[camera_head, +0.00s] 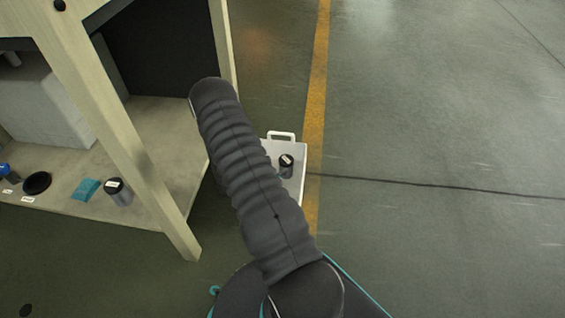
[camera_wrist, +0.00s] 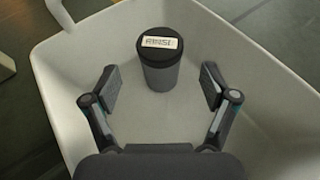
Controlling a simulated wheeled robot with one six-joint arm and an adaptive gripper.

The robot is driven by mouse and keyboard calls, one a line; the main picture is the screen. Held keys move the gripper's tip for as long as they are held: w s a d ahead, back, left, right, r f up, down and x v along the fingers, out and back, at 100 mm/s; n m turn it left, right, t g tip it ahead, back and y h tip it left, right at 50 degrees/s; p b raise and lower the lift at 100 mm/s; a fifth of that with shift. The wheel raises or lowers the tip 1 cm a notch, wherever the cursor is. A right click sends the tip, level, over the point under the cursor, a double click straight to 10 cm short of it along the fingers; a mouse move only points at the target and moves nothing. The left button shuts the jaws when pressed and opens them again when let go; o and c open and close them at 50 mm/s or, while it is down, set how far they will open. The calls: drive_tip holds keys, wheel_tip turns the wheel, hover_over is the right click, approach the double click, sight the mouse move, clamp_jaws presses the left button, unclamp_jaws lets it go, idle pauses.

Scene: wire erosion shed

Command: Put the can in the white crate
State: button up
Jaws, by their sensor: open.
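The white crate (camera_head: 297,181) stands on the floor beside the shelf unit, partly hidden by my arm in the head view. In the wrist view the crate (camera_wrist: 75,62) surrounds the lower view. A dark grey can (camera_wrist: 160,66) with a black lid and a white label reading "RINSE" stands upright inside it. The can also shows in the head view (camera_head: 286,169). My gripper (camera_wrist: 158,82) is open, its two fingers apart over the crate, with the can just beyond them and no visible contact. My gripper is hidden behind my arm in the head view.
A similar dark can (camera_head: 118,192) stands on the shelf (camera_head: 75,208), beside a teal item (camera_head: 86,189) and a black round object (camera_head: 37,182). A wooden post (camera_head: 120,150) rises near my arm. Open floor lies to the right, beyond a yellow line (camera_head: 316,90).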

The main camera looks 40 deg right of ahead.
drive_tip(key=s+a+r+m+g+y, duration=0.1)
drive_tip(key=s+a+r+m, duration=0.2)
drive_tip(key=r, duration=0.6)
drive_tip(key=s+a+r+m+g+y, duration=0.1)
drive_tip(key=a+r+m, duration=0.3)
drive_tip(key=r, duration=0.6)
drive_tip(key=s+a+r+m+g+y, duration=0.1)
drive_tip(key=s+a+r+m, duration=0.2)
drive_tip(key=r, duration=0.6)
drive_tip(key=s+a+r+m+t+y, duration=0.3)
drive_tip(key=s+a+r+m+y, duration=0.1)
drive_tip(key=s+a+r, duration=0.4)
drive_tip(key=s+a+r+m+t+y, duration=0.4)
drive_tip(key=s+a+r+y, duration=0.2)
drive_tip(key=a+r, duration=0.4)
drive_tip(key=s+a, duration=0.1)
drive_tip(key=a, duration=0.2)
drive_tip(key=shift+s+a+r+m+t+y, duration=0.3)
drive_tip(key=shift+s+r+m, duration=0.1)
